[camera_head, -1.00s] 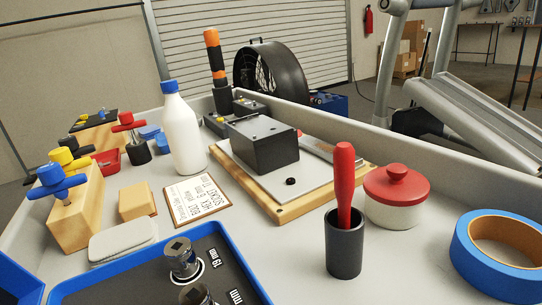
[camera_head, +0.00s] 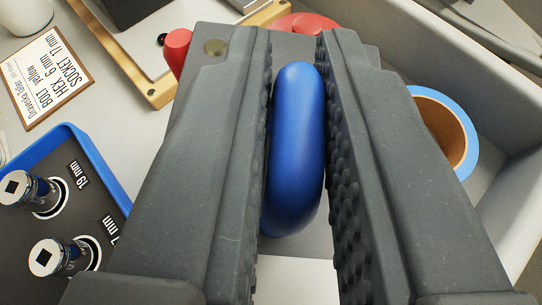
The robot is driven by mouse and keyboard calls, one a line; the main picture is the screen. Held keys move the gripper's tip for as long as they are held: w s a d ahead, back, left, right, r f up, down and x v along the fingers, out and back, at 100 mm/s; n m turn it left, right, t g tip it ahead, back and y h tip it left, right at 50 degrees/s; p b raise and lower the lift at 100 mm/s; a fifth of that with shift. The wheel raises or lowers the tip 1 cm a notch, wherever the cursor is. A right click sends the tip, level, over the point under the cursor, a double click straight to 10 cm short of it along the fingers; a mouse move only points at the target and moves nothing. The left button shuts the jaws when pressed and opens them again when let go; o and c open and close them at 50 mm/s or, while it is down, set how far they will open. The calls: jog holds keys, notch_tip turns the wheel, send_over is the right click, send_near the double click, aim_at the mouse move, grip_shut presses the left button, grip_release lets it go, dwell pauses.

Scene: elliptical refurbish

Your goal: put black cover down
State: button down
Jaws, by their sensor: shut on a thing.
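The fingers stand on either side of the handle. What lies below the handle is hidden. A black box, which looks like the black cover (camera_head: 130,10), shows only its lower edge at the top left. It sits on a light plate on a wooden board (camera_head: 158,92), apart from my gripper. Most of the box is out of the picture.
A blue-rimmed tray (camera_head: 92,150) with sockets (camera_head: 55,258) is at the left. A label card (camera_head: 45,80) lies above it. A red lid (camera_head: 303,22) and red handle (camera_head: 178,45) stand beyond the fingers.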

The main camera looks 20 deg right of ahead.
aim_at(284, 192)
notch_tip(284, 192, down, 8)
jog(key=b, duration=0.1)
jog(key=shift+r+b, duration=0.25)
jog(key=shift+b, duration=0.1)
jog(key=c, duration=1.5)
grip_release()
jog(key=shift+a+r, duration=0.1)
jog(key=shift+s+r, duration=0.1)
jog(key=shift+s, duration=0.05)
jog(key=p+v, duration=0.2)
jog(key=v, duration=0.9)
jog(key=shift+s+r, duration=0.25)
jog(key=shift+s, duration=0.05)
jog(key=shift+a, duration=0.15)
